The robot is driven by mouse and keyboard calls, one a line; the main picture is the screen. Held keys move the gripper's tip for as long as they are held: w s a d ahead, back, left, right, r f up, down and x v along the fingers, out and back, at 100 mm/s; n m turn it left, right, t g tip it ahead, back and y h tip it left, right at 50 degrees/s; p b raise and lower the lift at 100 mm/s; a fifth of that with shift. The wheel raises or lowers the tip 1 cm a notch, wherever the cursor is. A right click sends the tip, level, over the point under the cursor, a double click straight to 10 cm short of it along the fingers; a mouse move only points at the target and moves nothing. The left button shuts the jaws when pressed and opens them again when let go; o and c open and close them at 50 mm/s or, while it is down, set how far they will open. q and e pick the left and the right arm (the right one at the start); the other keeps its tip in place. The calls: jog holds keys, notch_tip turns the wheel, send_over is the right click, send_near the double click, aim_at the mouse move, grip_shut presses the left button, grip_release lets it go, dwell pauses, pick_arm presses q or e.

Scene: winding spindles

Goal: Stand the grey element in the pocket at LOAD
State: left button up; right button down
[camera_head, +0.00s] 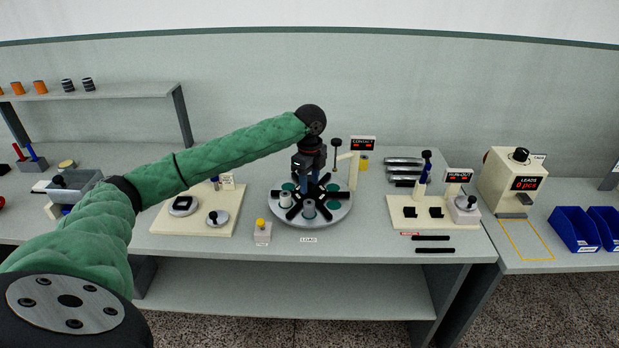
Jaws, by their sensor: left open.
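The round grey turntable (343,213) sits on the bench, with a black spoked piece and green pockets on it. The LOAD label (308,240) lies at its front edge. A grey element (308,209) appears to stand upright in the front pocket, behind that label. My left gripper (308,188) points down over the turntable, just behind the front grey element. It is open, with nothing visible between its fingers, and it hides the turntable's middle. My right gripper is out of view.
A CONTACT display post (362,145) stands close behind the turntable on the right. A yellow-button box (262,233) is at the front left. A cream board (160,222) lies left, and the BURNOUT station (430,218) right. Blue bins (575,230) are far right.

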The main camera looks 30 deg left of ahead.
pick_arm(q)
jog(key=shift+r+b, duration=0.3)
jog(key=shift+r, duration=1.2)
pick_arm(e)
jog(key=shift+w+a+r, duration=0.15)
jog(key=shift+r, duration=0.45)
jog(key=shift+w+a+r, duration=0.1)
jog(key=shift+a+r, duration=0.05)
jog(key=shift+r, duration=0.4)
